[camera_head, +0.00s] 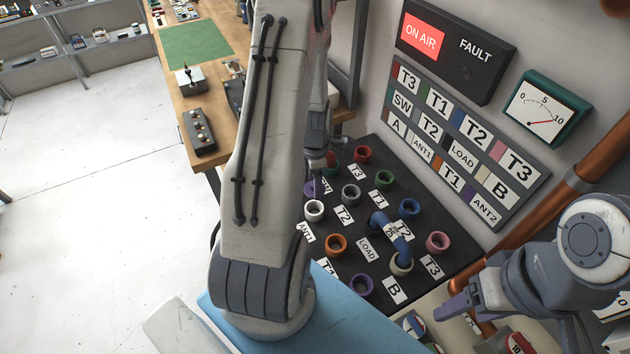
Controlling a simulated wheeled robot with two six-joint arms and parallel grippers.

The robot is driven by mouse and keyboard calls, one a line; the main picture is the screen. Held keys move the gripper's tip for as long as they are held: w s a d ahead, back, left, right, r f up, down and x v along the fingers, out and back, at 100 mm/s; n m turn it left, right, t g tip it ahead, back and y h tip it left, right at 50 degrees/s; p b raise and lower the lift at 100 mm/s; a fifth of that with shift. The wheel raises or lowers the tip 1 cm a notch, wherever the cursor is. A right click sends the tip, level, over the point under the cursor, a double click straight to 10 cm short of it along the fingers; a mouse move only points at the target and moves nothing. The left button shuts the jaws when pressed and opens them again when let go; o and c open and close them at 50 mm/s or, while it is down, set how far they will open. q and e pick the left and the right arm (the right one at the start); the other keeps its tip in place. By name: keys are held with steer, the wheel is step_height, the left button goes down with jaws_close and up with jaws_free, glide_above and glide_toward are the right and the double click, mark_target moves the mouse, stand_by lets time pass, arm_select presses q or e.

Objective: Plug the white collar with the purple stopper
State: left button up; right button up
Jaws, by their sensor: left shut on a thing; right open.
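The white collar (314,210) stands on the dark panel just right of my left arm, above the ANT1 label. Its opening is visible and looks empty. My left gripper (318,172) points down just above and behind it, partly hidden by my arm. It is shut on a narrow purple piece, apparently the purple stopper (318,187), whose lower end is close above the white collar. I cannot tell whether they touch. My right gripper (462,303) is open and empty at the lower right, off the panel's front edge.
Several coloured collars stand around on the panel (325,251). A blue bent pipe (391,236) joins a cream collar (401,266) at the front. A wooden bench (228,124) lies left.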

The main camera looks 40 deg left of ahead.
arm_select(q)
step_height(320, 180, down, 5)
steer(key=b, duration=0.3)
steer(key=shift+r+b, duration=0.1)
steer(key=shift+b, duration=0.3)
steer(key=shift+f+b, duration=0.35)
steer(key=shift+f, duration=0.2)
stand_by(1.0)
steer(key=shift+f+b, duration=0.85)
steer(key=shift+f, duration=0.45)
steer(key=o, duration=1.3)
steer(key=shift+r, duration=0.1)
